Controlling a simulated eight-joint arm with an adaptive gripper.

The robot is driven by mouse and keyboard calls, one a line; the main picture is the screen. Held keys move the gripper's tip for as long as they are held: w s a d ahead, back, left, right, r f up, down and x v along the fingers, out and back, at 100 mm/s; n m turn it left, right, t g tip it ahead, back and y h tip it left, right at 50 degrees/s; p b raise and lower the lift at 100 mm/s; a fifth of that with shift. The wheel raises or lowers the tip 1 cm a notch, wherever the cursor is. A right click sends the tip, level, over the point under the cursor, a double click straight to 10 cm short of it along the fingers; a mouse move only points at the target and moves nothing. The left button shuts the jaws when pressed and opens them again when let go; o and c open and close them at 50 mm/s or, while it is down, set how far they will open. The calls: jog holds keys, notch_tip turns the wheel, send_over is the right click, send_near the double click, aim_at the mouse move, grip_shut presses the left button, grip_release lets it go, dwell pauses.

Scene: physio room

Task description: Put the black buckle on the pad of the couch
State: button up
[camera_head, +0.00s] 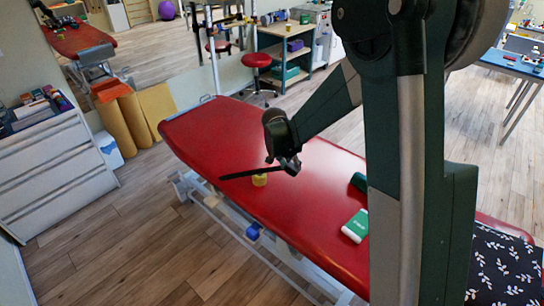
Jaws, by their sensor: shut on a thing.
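The couch's red pad (215,130) stretches across the middle of the view. My gripper (288,166) is over the pad, shut on a long, thin black thing, which appears to be the black buckle (246,174). It sticks out to the left from the jaws, roughly level. I cannot tell whether it touches the pad or hangs just above it. Its held end is partly hidden by the jaws. A small yellow thing (259,181) is on the pad just below the black piece in the picture.
A green and white box (355,226) and a dark green thing (358,182) lie on the pad near my arm. A black patterned cloth (503,268) lies at the lower right. A red stool (257,60) stands behind the couch. The pad's far left end is bare.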

aim_at(291, 175)
dwell(0.3)
jog(key=shift+f+b, duration=0.6)
jog(key=shift+f, duration=2.5)
jog(key=shift+f, duration=0.1)
jog(key=shift+f+b, duration=0.4)
jog(key=shift+f, duration=1.35)
jog(key=shift+f, duration=0.15)
jog(key=o, duration=0.8)
jog(key=shift+o, duration=0.5)
jog(key=p+v, duration=0.2)
jog(key=v, duration=1)
